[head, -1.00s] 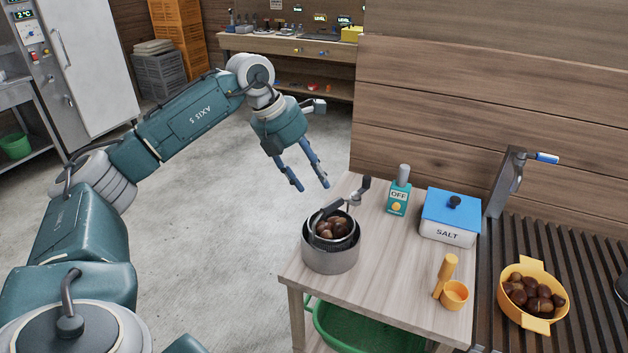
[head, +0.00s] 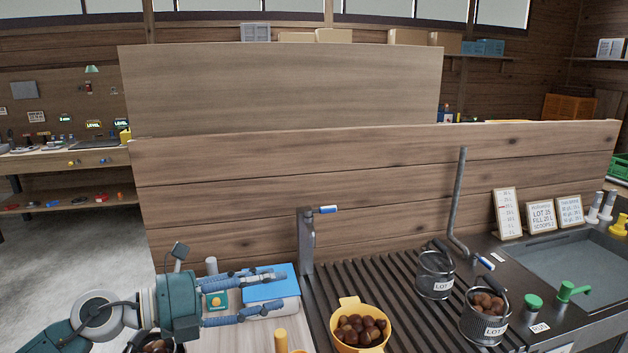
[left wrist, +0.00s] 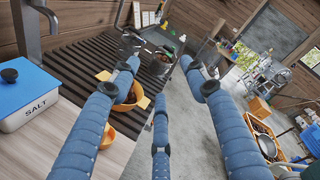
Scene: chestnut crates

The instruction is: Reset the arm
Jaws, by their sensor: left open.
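My left gripper (head: 284,292) is at the lower left of the head view, with its fingers spread and nothing between them. It points right, in front of the white salt box with a blue lid (head: 272,282). In the left wrist view the open blue fingers stretch over the counter and floor, and the salt box (left wrist: 38,103) is at the left. The pot of chestnuts (head: 158,347) is partly hidden below my left wrist. My right gripper is not in view.
A yellow colander of chestnuts (head: 359,329) sits on the slatted drainboard (head: 385,287). Two metal buckets, one empty (head: 435,275) and one with chestnuts (head: 486,318), stand to its right. A tap (head: 307,243) rises behind the salt box. A wooden partition (head: 390,180) closes off the back.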

